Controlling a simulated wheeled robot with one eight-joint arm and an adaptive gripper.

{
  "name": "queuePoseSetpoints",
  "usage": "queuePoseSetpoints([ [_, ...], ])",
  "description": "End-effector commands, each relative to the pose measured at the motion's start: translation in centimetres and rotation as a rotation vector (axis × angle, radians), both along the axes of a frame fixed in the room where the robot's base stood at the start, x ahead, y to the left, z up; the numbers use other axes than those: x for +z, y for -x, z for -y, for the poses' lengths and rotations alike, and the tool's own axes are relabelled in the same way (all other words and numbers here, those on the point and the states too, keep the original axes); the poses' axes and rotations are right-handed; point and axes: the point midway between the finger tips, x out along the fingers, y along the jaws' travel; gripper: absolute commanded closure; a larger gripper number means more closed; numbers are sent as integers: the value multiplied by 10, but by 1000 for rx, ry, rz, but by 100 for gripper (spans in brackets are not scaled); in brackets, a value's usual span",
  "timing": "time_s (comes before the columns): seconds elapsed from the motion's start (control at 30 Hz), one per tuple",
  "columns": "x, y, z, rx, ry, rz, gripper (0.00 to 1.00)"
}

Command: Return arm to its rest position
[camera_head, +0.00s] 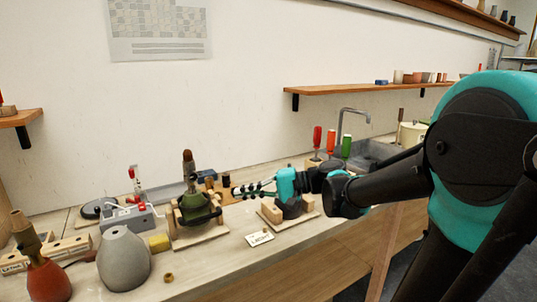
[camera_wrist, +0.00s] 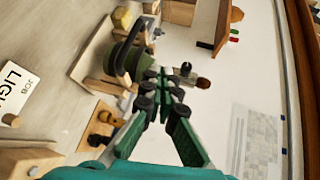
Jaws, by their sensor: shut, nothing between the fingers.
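My gripper (camera_head: 250,188) reaches left over the workbench (camera_head: 215,262) in the head view, its fingers pointing at the dark green lamp body. In the wrist view my gripper (camera_wrist: 165,84) has its fingertips together with nothing between them. The green lamp body (camera_head: 196,212) sits in a wooden cradle (camera_head: 200,237) just left of my gripper, and it also shows in the wrist view (camera_wrist: 130,56). I see a gap between the fingertips and the lamp in the head view. My arm (camera_head: 395,183) stretches in from the right.
A grey vase-like body (camera_head: 124,262) and a red-brown one (camera_head: 48,281) stand at the left. A wooden stand (camera_head: 291,217) lies under my wrist. Red, orange and green-handled tools (camera_head: 331,142) stand behind it. A label card (camera_head: 259,238) lies in front. A shelf (camera_head: 360,89) hangs above.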

Motion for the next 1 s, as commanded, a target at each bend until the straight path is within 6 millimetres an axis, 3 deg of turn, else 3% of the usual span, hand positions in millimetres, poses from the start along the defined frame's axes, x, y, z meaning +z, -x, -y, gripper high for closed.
queuePoseSetpoints([
  [0.23, -63, 13, 24, -40, 218, 37, 100],
  [0.37, -110, 24, 51, -68, 392, 70, 100],
  [0.5, -171, 40, 101, -105, 657, 124, 100],
  [0.63, -218, 57, 158, -126, 915, 181, 100],
  [0.8, -250, 75, 222, -136, 1182, 242, 100],
  [1.0, -260, 85, 256, -133, 1324, 276, 100],
])
